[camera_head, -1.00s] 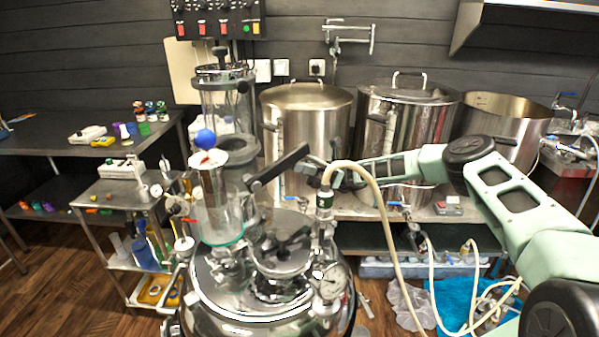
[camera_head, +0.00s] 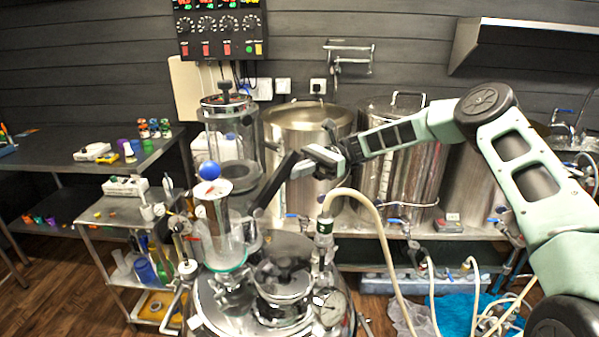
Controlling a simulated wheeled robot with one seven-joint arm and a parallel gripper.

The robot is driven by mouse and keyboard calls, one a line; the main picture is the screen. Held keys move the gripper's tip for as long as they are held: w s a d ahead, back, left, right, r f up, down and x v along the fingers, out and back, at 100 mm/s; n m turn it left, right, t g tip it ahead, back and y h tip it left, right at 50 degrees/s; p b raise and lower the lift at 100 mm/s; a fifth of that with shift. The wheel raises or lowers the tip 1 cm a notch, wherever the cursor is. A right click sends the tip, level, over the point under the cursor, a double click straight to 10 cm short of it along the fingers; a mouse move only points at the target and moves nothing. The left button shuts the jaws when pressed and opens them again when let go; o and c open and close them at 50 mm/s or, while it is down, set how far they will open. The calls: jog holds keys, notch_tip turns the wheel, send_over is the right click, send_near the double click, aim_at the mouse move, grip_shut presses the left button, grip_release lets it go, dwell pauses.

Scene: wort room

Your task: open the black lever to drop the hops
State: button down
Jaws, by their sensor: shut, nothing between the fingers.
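The black lever (camera_head: 274,184) rises steeply to the right from beside the glass vessel (camera_head: 222,242), over the steel kettle. Its upper end is close to my gripper (camera_head: 304,160). My gripper is shut with nothing between its fingers, at the right side of the lever's upper end. I cannot tell whether they touch. A metal cup (camera_head: 213,200) stands in the glass vessel with a blue ball (camera_head: 209,170) above it. I cannot make out any hops.
A beige hose (camera_head: 372,222) arches up from a fitting just below my gripper. A pressure gauge (camera_head: 329,307) and a round clamped lid (camera_head: 282,280) sit on the kettle. Steel pots (camera_head: 310,125) stand behind. A small cart (camera_head: 125,212) stands at left.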

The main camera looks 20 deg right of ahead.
aim_at(282, 161)
jog(key=shift+s+a+r+h+p, duration=0.15)
jog(key=shift+a+r+h+p, duration=0.15)
jog(key=shift+r+h+p, duration=0.25)
jog(key=shift+s+a+r+h+p, duration=0.1)
jog(key=shift+a+r+h+p, duration=0.2)
jog(key=shift+r+h+p, duration=0.25)
jog(key=shift+s+a+r+t+h+p, duration=0.25)
jog(key=shift+a+r+t+h+p, duration=0.4)
jog(key=shift+r+h+p, duration=0.25)
jog(key=shift+s+a+r+t+h+p, duration=0.25)
jog(key=shift+s+a+r+h+p, duration=0.05)
jog(key=shift+a+r+h+p, duration=0.45)
jog(key=shift+s+a+r+t+h+p, duration=0.2)
jog(key=shift+a+r+h+p, duration=0.05)
jog(key=shift+a+h+p, duration=0.25)
jog(key=shift+s+a+r+t+h+p, duration=0.2)
jog(key=shift+a+h+p, duration=0.2)
jog(key=shift+a+h, duration=0.15)
